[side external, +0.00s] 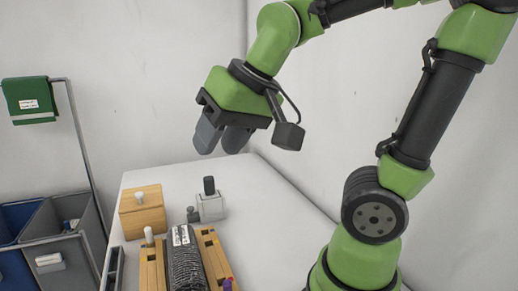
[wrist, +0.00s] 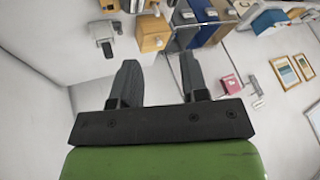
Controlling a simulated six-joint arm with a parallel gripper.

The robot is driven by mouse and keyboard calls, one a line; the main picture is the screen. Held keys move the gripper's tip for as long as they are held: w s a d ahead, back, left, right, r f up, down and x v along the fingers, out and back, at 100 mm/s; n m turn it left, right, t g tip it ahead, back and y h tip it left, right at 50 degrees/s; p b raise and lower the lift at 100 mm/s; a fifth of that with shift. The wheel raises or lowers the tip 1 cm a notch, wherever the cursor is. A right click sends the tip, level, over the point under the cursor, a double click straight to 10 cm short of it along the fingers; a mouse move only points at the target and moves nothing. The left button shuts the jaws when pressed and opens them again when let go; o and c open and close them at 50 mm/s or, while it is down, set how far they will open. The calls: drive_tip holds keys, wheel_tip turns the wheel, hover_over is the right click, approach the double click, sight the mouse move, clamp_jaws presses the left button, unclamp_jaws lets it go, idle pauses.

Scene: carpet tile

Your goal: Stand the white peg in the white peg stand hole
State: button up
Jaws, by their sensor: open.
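A white peg (side external: 149,235) stands upright at the near left, by the left side of a wooden rack. Another short white peg (side external: 140,195) stands on top of a wooden block (side external: 150,217); the block also shows in the wrist view (wrist: 148,33).
The wooden rack (side external: 153,267) holds a dark ribbed roll (side external: 186,262) with a label. A small grey piece (side external: 192,214) stands beside the whitish stand. Bins (side external: 62,243) and a green cloth on a rail (side external: 30,98) are left of the table. The table's back right is clear.

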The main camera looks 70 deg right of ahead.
drive_tip(key=s+a+t+y, duration=0.1)
drive_tip(key=s, duration=0.5)
drive_tip(key=shift+a+n, duration=0.2)
drive_tip(key=shift+n, duration=0.2)
drive_tip(key=shift+o, duration=0.4)
drive_tip(key=shift+s+a+f, duration=0.15)
drive_tip(key=shift+s, duration=0.2)
